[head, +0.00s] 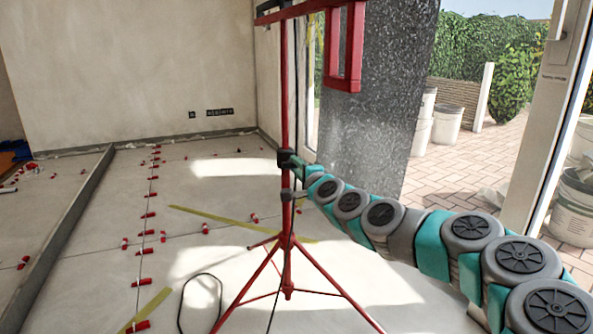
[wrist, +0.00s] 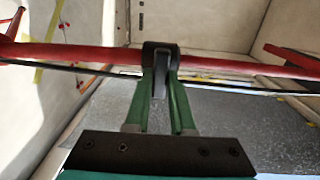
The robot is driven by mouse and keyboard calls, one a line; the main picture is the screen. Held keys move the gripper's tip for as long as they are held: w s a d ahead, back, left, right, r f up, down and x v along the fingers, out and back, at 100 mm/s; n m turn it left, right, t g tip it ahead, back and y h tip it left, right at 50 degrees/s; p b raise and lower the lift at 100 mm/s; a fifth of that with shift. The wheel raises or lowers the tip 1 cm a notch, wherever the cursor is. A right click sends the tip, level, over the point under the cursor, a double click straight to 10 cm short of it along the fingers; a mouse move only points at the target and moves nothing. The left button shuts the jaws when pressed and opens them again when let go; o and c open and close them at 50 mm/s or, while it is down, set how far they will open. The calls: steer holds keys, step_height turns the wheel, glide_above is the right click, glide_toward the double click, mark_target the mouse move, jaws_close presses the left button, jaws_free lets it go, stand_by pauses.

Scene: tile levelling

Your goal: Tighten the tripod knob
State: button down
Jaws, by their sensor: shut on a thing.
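The red tripod (head: 285,100) stands upright on the tiled floor with its legs spread. A black collar (head: 283,157) sits on its pole, and a second dark fitting (head: 287,194) shows lower down. My gripper (head: 292,161) is at the upper collar. In the wrist view the red pole (wrist: 90,54) runs across the picture. There the green fingers of my gripper (wrist: 160,86) are shut on the dark grey knob (wrist: 159,78) at the black collar (wrist: 150,47). The fingers partly hide the knob. I cannot tell how tight it is.
Red levelling clips (head: 148,215) dot the floor joints left of the tripod. A black cable (head: 200,277) loops by its legs. A red frame (head: 345,50) hangs at the top near a dark speckled slab (head: 385,100). White buckets (head: 446,123) stand outside on the paving.

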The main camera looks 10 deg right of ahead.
steer(key=shift+d, duration=0.1)
stand_by(0.3)
steer(key=c, duration=0.8)
jaws_free()
steer(key=shift+o, duration=0.2)
steer(key=s+d, duration=0.1)
steer(key=s, duration=0.6)
steer(key=shift+s+d, duration=0.2)
steer(key=shift+s, duration=0.1)
